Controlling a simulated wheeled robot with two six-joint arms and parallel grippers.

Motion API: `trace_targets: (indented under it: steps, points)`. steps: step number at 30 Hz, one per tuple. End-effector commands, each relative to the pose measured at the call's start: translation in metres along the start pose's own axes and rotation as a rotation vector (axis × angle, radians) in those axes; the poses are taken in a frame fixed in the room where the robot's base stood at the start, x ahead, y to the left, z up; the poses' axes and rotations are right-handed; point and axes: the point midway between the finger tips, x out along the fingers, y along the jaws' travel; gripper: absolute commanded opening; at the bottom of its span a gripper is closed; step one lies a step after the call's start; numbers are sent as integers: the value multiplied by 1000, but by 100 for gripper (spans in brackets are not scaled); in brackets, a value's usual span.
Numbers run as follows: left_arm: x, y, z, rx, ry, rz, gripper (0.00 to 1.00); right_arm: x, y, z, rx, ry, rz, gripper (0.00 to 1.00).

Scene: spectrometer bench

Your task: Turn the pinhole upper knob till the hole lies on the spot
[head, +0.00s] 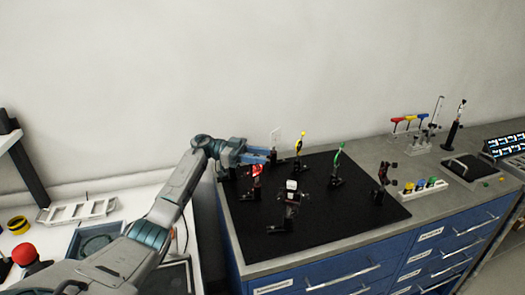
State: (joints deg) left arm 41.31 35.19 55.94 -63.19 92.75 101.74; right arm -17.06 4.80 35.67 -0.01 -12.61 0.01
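A black optical board (330,222) carries several small post mounts. My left gripper (268,157) reaches in from the left over the board's back left part. It is just above a mount with a red part (257,170), close to it; I cannot tell whether they touch. Its fingers are too small to show whether they are open or shut. Which mount is the pinhole is not clear, and neither its upper knob, its hole nor the light spot can be made out. My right gripper is out of view.
On the board stand a yellow-topped mount (300,145), a green-topped mount (337,160), a mount with a white block (291,186) and a dark mount (380,182). The board's front is clear.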

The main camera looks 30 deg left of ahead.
Motion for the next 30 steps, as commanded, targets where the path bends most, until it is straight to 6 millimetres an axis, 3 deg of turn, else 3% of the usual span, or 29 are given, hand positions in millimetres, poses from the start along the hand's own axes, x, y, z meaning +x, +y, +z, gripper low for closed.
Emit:
trace_targets:
  steps: [4, 13, 19, 30]
  points:
    - [11, 0, -1, -1, 0, -1, 38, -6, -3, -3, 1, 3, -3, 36]
    - [13, 0, 0, 0, 0, -1, 38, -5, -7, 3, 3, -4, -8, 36]
    - [12, 0, 0, 0, 0, -1, 0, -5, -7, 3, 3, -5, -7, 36]
    - [12, 0, 0, 1, 0, -4, 0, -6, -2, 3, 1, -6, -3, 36]
